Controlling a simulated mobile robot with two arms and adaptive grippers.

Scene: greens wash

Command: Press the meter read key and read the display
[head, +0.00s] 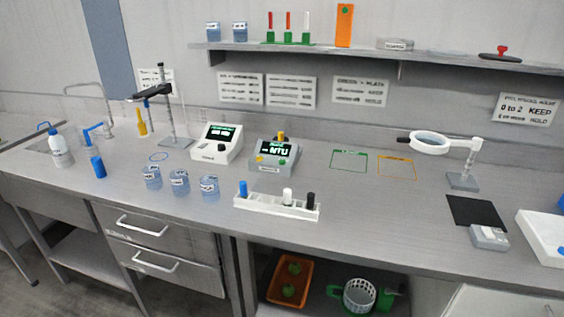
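A grey meter (289,171) stands mid-bench in the head view. Its dark display (273,149) shows large white letters that look like NTU, with small green marks above; I cannot make out a number. A yellow knob or cap (281,136) sits on top of the meter. Small marks show on its front face, too small to tell which is the read key. A white instrument (229,155) with a dark green-lit screen (218,133) stands just left of it. Neither of my grippers is in view.
A white rack (277,207) with blue, white and black capped vials stands in front of the meter. Several labelled beakers (180,182) stand left of the rack. A clamp stand (172,120) is behind left, a magnifier lamp (430,142) right. Bench between green and yellow outlines and front edge is clear.

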